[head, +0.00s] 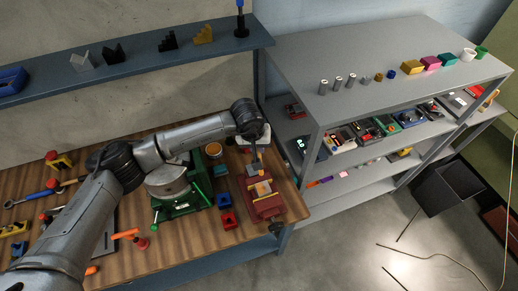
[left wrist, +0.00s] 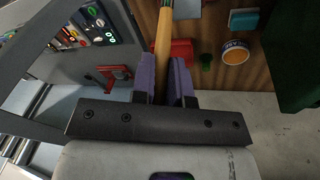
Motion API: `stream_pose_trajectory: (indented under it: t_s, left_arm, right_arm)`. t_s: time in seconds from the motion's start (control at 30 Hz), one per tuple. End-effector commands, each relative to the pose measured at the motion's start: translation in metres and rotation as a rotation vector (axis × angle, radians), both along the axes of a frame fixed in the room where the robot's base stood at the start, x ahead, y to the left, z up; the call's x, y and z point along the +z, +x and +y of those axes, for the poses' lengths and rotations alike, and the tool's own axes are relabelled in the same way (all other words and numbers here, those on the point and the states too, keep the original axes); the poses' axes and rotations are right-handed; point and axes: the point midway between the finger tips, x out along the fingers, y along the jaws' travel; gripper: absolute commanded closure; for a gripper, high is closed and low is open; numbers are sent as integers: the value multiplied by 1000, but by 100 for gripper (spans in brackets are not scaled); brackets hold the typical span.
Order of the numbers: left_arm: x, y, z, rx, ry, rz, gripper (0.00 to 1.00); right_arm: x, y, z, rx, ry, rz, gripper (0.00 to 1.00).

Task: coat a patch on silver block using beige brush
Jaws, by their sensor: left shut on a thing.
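My left gripper (head: 255,152) reaches over the right end of the workbench. In the left wrist view its purple fingers (left wrist: 163,80) are shut on the beige handle of the brush (left wrist: 163,38), which points away from the wrist. The brush tip is out of that view. In the head view a red vise (head: 267,208) stands just below the gripper, with a small grey piece at its top that may be the silver block (head: 251,170). A grey face beside the handle (left wrist: 187,9) may be the same block. I cannot tell whether the bristles touch it. My right gripper is not in view.
A round orange-topped jar (head: 213,149), a teal block (head: 220,170) and a blue bin (head: 223,200) stand left of the vise. A green machine (head: 180,200) is further left. Grey shelving (head: 375,70) stands close on the right; tools lie on the bench's left.

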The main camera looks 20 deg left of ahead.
Motion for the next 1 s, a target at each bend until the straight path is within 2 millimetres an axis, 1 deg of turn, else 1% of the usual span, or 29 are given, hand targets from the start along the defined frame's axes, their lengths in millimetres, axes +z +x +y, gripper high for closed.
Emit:
stream_pose_trajectory:
  t_s: [0.03, 0.1, 0.27, 1.0]
  left_arm:
    - [7, 0, 1, 1, 0, -1, 100]
    - [13, 0, 1, 1, 0, -2, 100]
    - [23, -1, 2, 2, 0, -1, 100]
    - [23, -1, 2, 3, -1, 0, 100]
  right_arm:
    - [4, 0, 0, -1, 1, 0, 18]
    - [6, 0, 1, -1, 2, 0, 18]
    - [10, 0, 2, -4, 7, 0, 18]
    - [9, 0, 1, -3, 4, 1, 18]
